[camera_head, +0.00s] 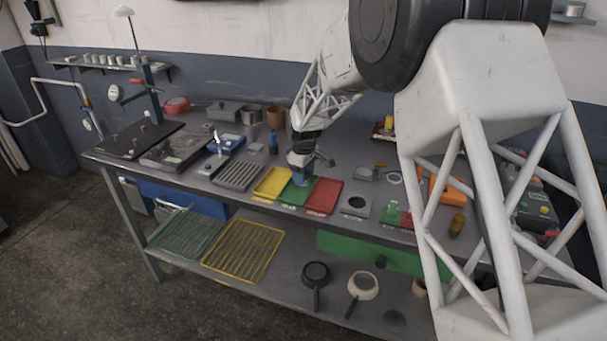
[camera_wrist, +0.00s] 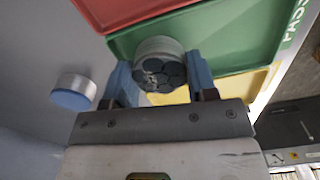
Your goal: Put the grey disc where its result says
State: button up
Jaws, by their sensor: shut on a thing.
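My gripper (camera_wrist: 160,82) is shut on a round grey disc (camera_wrist: 152,45) with dark round patches on the face toward the wrist camera. In the wrist view the disc is between the two blue fingers, over the green tray (camera_wrist: 225,40). The lettering "PASS" stands along that tray's edge. I cannot tell whether the disc touches the tray. In the head view my gripper (camera_head: 303,178) is low over the green tray (camera_head: 291,199), and the disc is not clear there. The red tray (camera_head: 324,196) is to its right and the yellow tray (camera_head: 272,182) to its left.
A short metal cylinder with a blue face (camera_wrist: 73,92) is beside the gripper in the wrist view. A ribbed grey rack (camera_head: 239,177) is left of the trays. A grey plate with a dark round centre (camera_head: 356,205) is right of them. Bench space behind the trays is partly clear.

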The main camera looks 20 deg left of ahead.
jog(key=o, duration=0.9)
jog(key=shift+f, duration=0.3)
jog(key=shift+o, duration=0.2)
notch_tip(320, 180, up, 13)
dwell(0.4)
